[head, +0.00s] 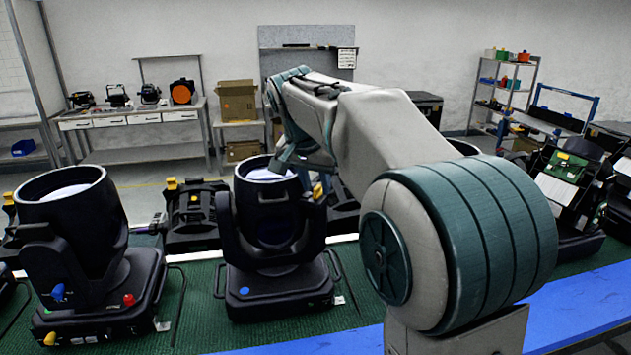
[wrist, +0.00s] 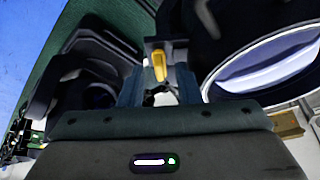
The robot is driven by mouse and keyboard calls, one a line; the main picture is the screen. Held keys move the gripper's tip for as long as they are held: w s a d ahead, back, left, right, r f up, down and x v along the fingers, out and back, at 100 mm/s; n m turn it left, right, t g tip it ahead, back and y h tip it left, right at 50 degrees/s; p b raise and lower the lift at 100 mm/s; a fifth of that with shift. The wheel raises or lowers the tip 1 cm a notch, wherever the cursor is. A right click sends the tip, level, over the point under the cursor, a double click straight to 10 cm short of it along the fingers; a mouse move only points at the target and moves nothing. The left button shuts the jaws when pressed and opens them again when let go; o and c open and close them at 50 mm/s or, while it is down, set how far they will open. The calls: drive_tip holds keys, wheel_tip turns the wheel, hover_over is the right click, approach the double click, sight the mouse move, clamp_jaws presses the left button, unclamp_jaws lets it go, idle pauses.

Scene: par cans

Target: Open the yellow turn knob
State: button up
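The yellow turn knob (wrist: 158,66) shows in the wrist view on a dark mount at the side of a black par can. It lies between the two blue-grey fingers of my gripper (wrist: 160,88), with a gap visible around it. The fingers are apart, and I cannot tell whether either touches the knob. In the head view my gripper (head: 300,168) points down at the right rim of the middle par can (head: 268,215). A small yellow spot, likely the knob (head: 318,190), shows just beside it, partly hidden by the gripper.
Another par can (head: 75,225) with blue, red and yellow knobs stands at the left on the green mat (head: 195,300). Black fixtures (head: 192,205) stand behind. A blue strip (head: 580,305) runs along the front edge. My arm hides much of the right side.

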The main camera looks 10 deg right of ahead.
drive_tip(key=v, duration=1.4)
drive_tip(key=shift+d, duration=0.15)
drive_tip(key=s+d+f+n+y, duration=0.1)
drive_tip(key=s+d+f+n, duration=0.1)
drive_tip(key=s+f, duration=0.9)
drive_tip(key=s+d+f+n+y, duration=0.1)
drive_tip(key=s+f+n, duration=0.4)
drive_tip(key=s+f, duration=0.6)
wheel_tip(320, 180, down, 5)
drive_tip(key=shift+s+d+f+y, duration=0.2)
drive_tip(key=shift+s+d+y, duration=0.15)
drive_tip(key=shift+d, duration=0.4)
drive_tip(key=shift+w, duration=0.15)
